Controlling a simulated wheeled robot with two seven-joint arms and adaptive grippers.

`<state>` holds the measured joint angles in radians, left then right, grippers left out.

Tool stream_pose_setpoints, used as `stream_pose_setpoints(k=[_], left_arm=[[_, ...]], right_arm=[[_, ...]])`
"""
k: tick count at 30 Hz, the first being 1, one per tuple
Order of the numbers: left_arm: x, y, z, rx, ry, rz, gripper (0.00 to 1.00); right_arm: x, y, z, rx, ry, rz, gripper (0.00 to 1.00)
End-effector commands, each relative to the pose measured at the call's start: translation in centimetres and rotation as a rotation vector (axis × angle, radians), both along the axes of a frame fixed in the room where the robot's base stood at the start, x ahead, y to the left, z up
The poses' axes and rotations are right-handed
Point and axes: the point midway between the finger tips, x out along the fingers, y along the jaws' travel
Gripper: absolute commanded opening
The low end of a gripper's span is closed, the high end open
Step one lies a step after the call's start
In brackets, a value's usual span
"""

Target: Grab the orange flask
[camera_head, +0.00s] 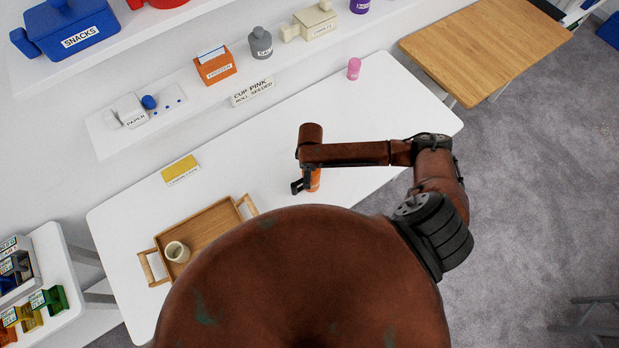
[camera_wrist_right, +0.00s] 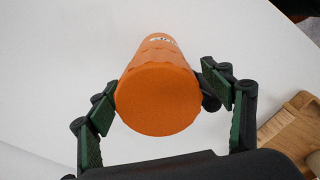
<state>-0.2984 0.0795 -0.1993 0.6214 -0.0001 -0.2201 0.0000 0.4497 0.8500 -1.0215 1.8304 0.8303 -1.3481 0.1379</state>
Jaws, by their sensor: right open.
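The orange flask (camera_wrist_right: 158,98) stands between the open fingers of my right gripper (camera_wrist_right: 168,95) in the right wrist view, with its round end facing the camera. A strip of its label shows at the far end. The left-hand finger is close to its side; I cannot tell if it touches. In the head view the flask (camera_head: 314,180) is on the white table (camera_head: 390,95), mostly hidden by my right gripper (camera_head: 305,184) and arm. My left gripper is not in view.
A wooden tray (camera_head: 205,222) with a cream cup (camera_head: 177,252) is on the table to the left. A pink cup (camera_head: 354,68) stands near the back edge. A shelf with several containers runs along the wall. The table right of my arm is clear.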

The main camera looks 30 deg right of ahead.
Motion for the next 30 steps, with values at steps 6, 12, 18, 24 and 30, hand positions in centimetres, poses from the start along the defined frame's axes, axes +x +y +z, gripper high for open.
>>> stream_pose_setpoints(k=[6,12,18,24,30], left_arm=[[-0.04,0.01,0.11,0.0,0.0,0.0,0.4],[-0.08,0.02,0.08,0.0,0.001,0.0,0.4],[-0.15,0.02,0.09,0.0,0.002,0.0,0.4],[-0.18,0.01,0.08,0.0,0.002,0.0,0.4],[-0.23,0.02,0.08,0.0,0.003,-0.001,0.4]], right_arm=[[0.04,0.0,-1.16,-0.001,-0.001,0.001,0.73],[0.01,-0.02,-1.15,-0.001,-0.001,0.001,0.69],[0.01,-0.02,-1.13,-0.001,-0.001,0.001,0.56],[0.01,-0.02,-1.12,-0.001,-0.001,0.001,0.42],[0.02,-0.03,-1.11,-0.001,-0.001,0.001,0.28]])
